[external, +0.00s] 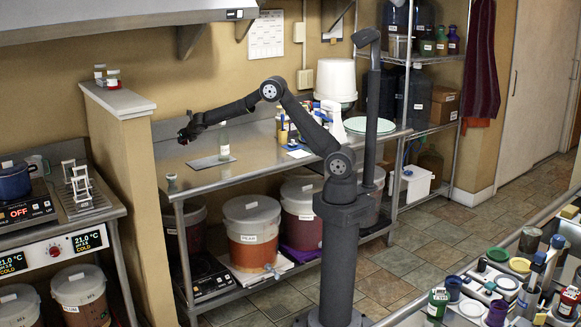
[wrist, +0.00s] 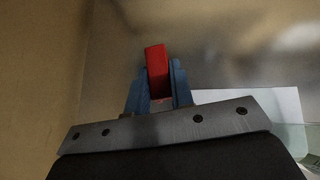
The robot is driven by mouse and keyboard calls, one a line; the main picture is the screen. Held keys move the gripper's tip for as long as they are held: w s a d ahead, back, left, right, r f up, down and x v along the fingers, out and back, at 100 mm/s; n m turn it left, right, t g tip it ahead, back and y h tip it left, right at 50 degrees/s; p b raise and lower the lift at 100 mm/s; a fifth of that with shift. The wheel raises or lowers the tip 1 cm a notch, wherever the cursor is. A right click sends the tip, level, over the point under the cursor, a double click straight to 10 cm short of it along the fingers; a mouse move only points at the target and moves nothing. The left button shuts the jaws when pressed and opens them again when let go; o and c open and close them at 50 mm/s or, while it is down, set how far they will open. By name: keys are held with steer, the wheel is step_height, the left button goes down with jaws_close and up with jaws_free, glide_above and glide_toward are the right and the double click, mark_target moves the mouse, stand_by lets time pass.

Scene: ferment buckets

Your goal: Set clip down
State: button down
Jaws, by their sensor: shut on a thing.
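My gripper (external: 186,136) is over the left end of the steel counter, near the back wall. In the wrist view its blue fingers (wrist: 153,92) are shut on a red clip (wrist: 156,66), which sticks out past the fingertips. The clip is too small to make out in the external view. A grey flat sheet (external: 208,163) lies on the counter (external: 255,157) to the right of and below my gripper in the picture. A pale sheet edge (wrist: 248,97) shows right of the fingers in the wrist view. The gap between clip and counter cannot be judged.
Bottles, a blue card (external: 297,149) and a white bucket (external: 336,80) are further right. A wall ledge (external: 117,99) rises at the left.

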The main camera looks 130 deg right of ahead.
steer(key=s+d+m+g, duration=0.1)
steer(key=s+d+m, duration=0.1)
steer(key=s+d, duration=0.7)
glide_above(176, 160)
steer(key=f, duration=0.6)
steer(key=shift+a+f, duration=0.3)
steer(key=shift+f, duration=1.9)
steer(key=shift+f, duration=0.15)
steer(key=c, duration=1.3)
jaws_free()
steer(key=shift+o, duration=0.2)
